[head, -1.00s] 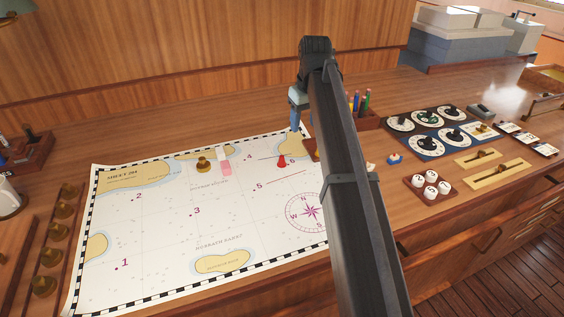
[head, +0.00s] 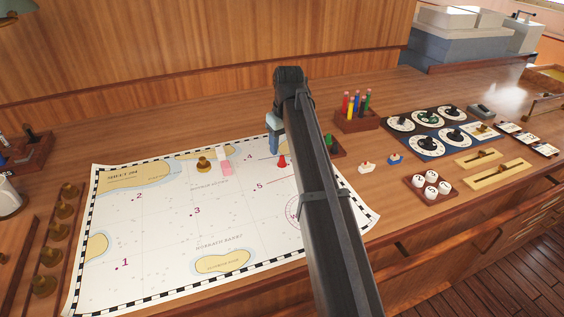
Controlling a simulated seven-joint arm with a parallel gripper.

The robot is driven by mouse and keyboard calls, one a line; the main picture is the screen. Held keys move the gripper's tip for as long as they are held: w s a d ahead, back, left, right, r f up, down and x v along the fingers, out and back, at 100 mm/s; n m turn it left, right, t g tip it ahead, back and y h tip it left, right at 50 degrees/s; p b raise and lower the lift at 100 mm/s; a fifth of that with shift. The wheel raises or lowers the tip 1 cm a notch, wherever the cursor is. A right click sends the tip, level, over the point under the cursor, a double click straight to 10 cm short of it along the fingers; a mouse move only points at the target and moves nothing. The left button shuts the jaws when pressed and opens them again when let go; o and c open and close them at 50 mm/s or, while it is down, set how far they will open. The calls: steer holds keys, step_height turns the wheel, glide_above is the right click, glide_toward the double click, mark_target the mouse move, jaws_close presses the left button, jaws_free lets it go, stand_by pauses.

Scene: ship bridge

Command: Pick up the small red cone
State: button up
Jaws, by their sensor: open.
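The small red cone (head: 282,161) stands upright on the white sea chart (head: 150,235), right of the printed numbers 4 and 5. My gripper (head: 274,150) is at the end of the dark arm that crosses the middle of the head view. Its blue-grey part hangs just behind and to the left of the cone's top in the picture. The fingertips are small and partly hidden, and I cannot tell whether they touch the cone. The gripper is open, and the cone stands on the chart.
A brass piece (head: 204,164) and a pink-and-white block (head: 226,163) lie on the chart left of the cone. A green piece (head: 330,142) stands close right of my arm. A pen holder (head: 357,120) and a dial panel (head: 428,130) are further right. The chart's lower left is mostly clear.

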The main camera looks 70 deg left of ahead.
mark_target(282, 156)
steer(key=shift+s+a+f, duration=0.1)
steer(key=shift+f, duration=1.25)
steer(key=shift+a+f, duration=0.1)
steer(key=shift+f, duration=1.2)
jaws_close()
